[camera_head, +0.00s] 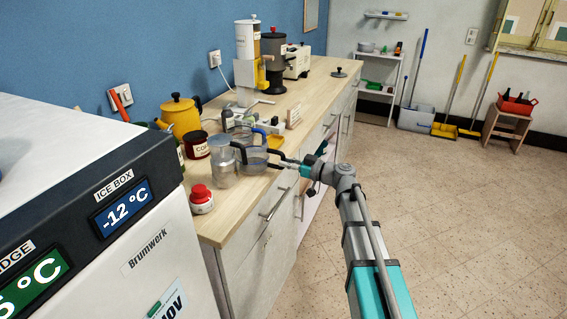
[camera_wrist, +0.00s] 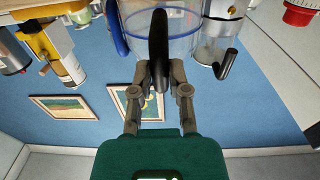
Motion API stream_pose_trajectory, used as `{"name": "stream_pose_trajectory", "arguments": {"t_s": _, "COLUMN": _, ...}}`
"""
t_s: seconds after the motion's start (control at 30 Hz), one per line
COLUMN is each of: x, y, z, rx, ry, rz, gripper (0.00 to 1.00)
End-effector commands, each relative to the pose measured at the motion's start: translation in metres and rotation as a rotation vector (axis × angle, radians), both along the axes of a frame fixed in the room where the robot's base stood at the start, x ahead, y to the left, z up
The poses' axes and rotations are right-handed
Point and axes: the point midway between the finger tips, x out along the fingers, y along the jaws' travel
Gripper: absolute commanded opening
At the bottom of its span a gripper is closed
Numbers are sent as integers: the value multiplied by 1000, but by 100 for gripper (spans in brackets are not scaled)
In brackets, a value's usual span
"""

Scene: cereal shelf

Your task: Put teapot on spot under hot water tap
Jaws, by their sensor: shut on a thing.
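A clear glass pot with a black handle (camera_head: 253,160), which looks like the teapot, is at the counter's front edge in the head view. My gripper (camera_head: 284,161) reaches in from the right and is shut on its handle. In the wrist view, the fingers of my gripper (camera_wrist: 159,78) close on both sides of the black handle, with the clear pot wall (camera_wrist: 180,22) behind. I cannot tell whether the pot's base touches the counter. Tall white (camera_head: 246,45) and dark (camera_head: 273,52) dispensers stand farther back; I cannot tell which has the hot water tap or see the spot.
A glass jar with a metal top (camera_head: 222,165) is close to the pot's left. A red-lidded jar (camera_head: 201,199), a dark red tin (camera_head: 195,146) and a yellow pot (camera_head: 181,118) stand nearby. The fridge (camera_head: 150,240) borders the counter's near end. Open floor lies right.

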Motion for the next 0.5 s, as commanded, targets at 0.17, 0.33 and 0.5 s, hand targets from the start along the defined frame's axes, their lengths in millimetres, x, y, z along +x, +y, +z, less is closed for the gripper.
{"name": "stream_pose_trajectory", "arguments": {"t_s": 0.17, "x": 3, "y": 7, "z": -2, "rx": 2, "ry": 0, "rz": -1, "gripper": 0}}
{"name": "stream_pose_trajectory", "arguments": {"t_s": 0.33, "x": 3, "y": 7, "z": -2, "rx": 2, "ry": 0, "rz": -1, "gripper": 0}}
{"name": "stream_pose_trajectory", "arguments": {"t_s": 0.5, "x": 3, "y": 7, "z": -3, "rx": 2, "ry": 0, "rz": -1, "gripper": 0}}
